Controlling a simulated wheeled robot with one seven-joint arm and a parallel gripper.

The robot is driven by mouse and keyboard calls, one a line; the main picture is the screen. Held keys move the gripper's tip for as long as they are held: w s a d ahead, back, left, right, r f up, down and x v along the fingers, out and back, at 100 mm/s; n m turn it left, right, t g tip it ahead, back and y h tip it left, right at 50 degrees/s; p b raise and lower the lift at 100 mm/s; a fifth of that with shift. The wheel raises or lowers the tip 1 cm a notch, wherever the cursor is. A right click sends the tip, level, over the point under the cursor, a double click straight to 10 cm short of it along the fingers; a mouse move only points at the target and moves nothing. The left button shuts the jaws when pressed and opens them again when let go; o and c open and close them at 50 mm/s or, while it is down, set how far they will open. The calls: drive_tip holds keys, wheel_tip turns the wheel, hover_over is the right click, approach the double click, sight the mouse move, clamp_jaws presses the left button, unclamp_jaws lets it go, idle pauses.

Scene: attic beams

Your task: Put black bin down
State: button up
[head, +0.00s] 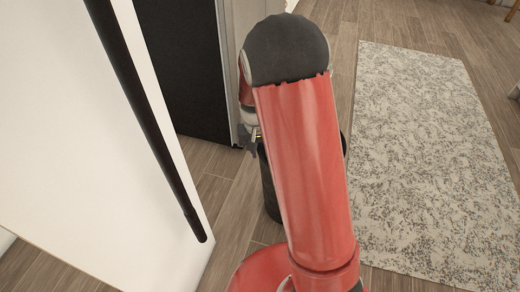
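The black bin (269,192) is upright in the middle of the head view, mostly hidden behind my red arm. Its left side shows, and a thin strip of its rim shows to the right of the arm. My gripper (253,149) is at the bin's upper left rim, close against it. The arm covers most of the gripper, so I cannot tell whether its fingers are closed on the rim. The bin's base looks at or near the wooden floor; I cannot tell whether it touches.
A pale speckled rug (430,150) lies on the floor to the right. A white panel (90,150) with a long black bar (150,120) is close on the left. A dark upright panel (185,65) stands behind it. Bare floor (215,200) shows left of the bin.

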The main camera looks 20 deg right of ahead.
wheel_tip(320, 180, up, 12)
drive_tip(key=a+p, duration=0.1)
drive_tip(key=p, duration=0.1)
drive_tip(key=s+r+t, duration=0.2)
drive_tip(key=s+r, duration=0.2)
drive_tip(key=s, duration=0.3)
drive_tip(key=s+r+n+t, duration=0.1)
drive_tip(key=s+r+t, duration=0.1)
drive_tip(key=s+r, duration=0.3)
drive_tip(key=s+r+n+t+y, duration=0.1)
drive_tip(key=s+r, duration=0.3)
drive_tip(key=s, duration=0.6)
drive_tip(key=shift+s+a+r+t, duration=0.25)
drive_tip(key=shift+s+t, duration=0.1)
drive_tip(key=shift+t, duration=0.05)
